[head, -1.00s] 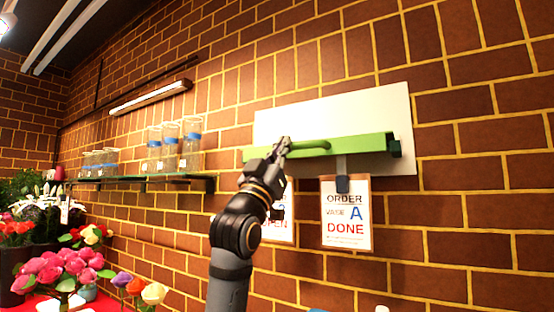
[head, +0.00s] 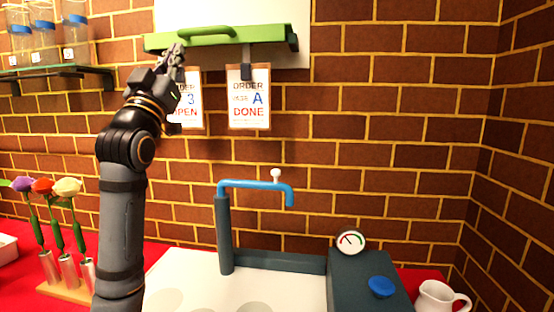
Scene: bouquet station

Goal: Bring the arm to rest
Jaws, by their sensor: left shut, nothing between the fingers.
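My left gripper (head: 172,62) is shut and empty. It is raised in front of the brick wall, at the front edge of the green rail (head: 225,38). I cannot tell whether it touches the rail. My left arm stands nearly upright at the left of the head view. Two order cards hang below the rail: an "OPEN" card (head: 190,106), partly hidden by my gripper and wrist, and an "ORDER A DONE" card (head: 249,98) to its right. My right gripper is not in view.
Below is a white sink top (head: 290,292) with a blue tap (head: 255,186). A gauge (head: 351,242), a blue knob (head: 382,287) and a white jug (head: 438,297) are at the right. Flowers (head: 66,187) stand in a holder at the left, below a shelf (head: 50,71) with glass vases. The wall's right side is clear.

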